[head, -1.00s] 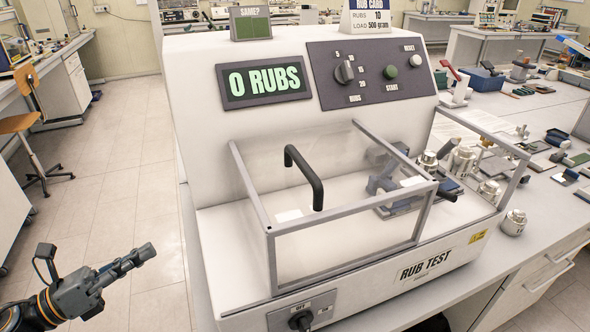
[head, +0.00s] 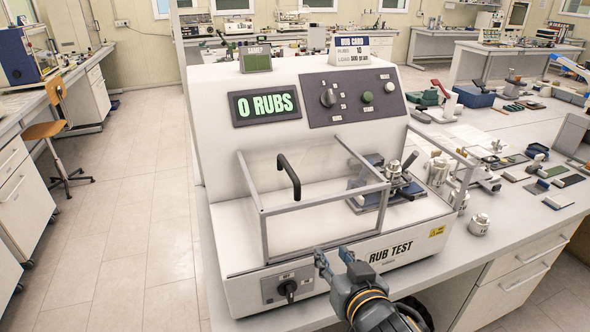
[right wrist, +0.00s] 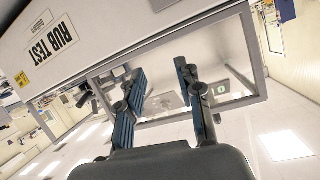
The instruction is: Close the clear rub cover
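The clear rub cover (head: 333,213) is a see-through box with a grey frame on the white rub tester (head: 225,205). Its black handle (head: 289,176) stands up at its left part. The cover sits over the left and middle of the deck. The rubbing mechanism (head: 392,182) shows at its right end, partly seen through it. My right gripper (head: 333,256) is in front of the tester, below the cover's front edge, and holds nothing. In the right wrist view its fingers (right wrist: 160,72) are apart, with the grey frame (right wrist: 262,60) beyond them. My left gripper is out of view.
A switch knob (head: 288,287) is on the tester's front, left of my right gripper. Metal weights (head: 479,223) stand on the bench right of the tester. More tools lie farther right. Open floor (head: 130,190) lies to the left.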

